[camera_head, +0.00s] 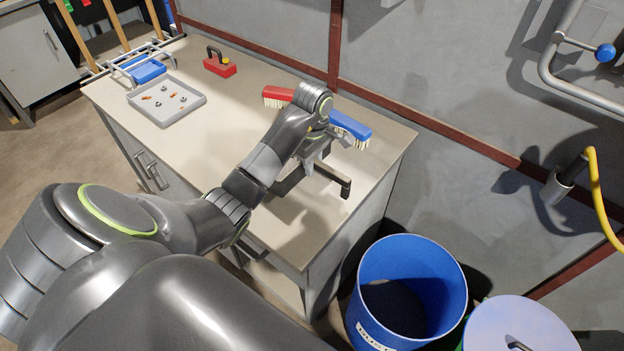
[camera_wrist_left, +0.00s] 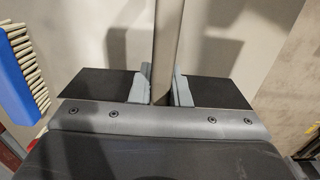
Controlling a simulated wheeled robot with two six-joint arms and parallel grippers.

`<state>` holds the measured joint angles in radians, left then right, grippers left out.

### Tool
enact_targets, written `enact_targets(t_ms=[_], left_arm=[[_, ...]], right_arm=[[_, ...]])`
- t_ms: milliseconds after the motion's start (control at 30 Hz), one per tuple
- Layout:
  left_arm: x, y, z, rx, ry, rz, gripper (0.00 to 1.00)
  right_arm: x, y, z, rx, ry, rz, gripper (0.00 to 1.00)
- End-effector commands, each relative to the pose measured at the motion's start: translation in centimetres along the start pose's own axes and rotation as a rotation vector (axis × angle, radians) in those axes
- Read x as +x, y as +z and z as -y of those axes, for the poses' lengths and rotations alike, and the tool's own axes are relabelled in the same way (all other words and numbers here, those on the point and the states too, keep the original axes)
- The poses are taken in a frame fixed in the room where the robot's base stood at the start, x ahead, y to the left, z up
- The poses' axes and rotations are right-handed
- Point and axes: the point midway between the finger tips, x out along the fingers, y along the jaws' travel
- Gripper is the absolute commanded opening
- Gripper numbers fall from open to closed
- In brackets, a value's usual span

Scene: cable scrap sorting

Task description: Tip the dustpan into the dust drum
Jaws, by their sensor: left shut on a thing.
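The dust drum (camera_head: 372,312) is a blue open-topped drum with a white label, on the floor right of the bench. Its inside is dark. My left gripper (camera_head: 322,160) is over the bench's right end, left of and above the drum. In the left wrist view its fingers (camera_wrist_left: 164,88) are shut on a narrow grey bar (camera_wrist_left: 168,35), which may be the dustpan's handle. The dustpan's pan cannot be made out in either view; my arm covers part of the bench there. My right gripper is not in view.
On the bench (camera_head: 235,110) are a red brush (camera_head: 277,95), a blue brush (camera_head: 350,124), a grey tray (camera_head: 180,106) of small parts and a red block (camera_head: 219,67) with a handle. A grey round lid (camera_head: 500,325) is right of the drum. A yellow hose (camera_head: 597,190) hangs at the wall.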

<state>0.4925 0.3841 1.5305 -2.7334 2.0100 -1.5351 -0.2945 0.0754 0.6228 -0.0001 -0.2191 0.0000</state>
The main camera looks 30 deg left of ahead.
Motion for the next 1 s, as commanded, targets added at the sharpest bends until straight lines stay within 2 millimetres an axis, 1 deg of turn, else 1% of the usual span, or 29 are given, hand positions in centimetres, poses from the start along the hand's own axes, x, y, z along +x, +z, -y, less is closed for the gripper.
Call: enact_targets(t_ms=[167,300,333,400,633,800,833,967,1000], left_arm=[[1.4,0.0,0.0,0.0,0.001,0.0,0.0],[4.0,0.0,0.0,0.0,-0.002,0.001,0.0],[4.3,0.0,0.0,0.001,0.0,0.001,0.0],[4.6,0.0,0.0,0.001,0.001,0.0,0.0],[4.4,0.0,0.0,0.001,0.001,0.0,0.0],[5.0,0.0,0.0,0.0,0.001,0.0,0.0],[4.9,0.0,0.0,0.0,0.001,0.0,0.19],[4.8,0.0,0.0,0.0,0.0,0.0,0.36],[4.8,0.0,0.0,0.0,0.0,0.0,0.38]], right_arm=[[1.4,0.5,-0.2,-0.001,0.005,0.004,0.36],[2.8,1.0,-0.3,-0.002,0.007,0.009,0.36],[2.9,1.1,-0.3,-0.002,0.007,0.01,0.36],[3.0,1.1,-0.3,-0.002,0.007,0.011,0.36],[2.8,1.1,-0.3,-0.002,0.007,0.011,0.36],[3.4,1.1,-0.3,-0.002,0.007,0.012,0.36],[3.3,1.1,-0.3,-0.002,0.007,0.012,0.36],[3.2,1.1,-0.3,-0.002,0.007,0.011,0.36],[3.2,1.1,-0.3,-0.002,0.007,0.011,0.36]])
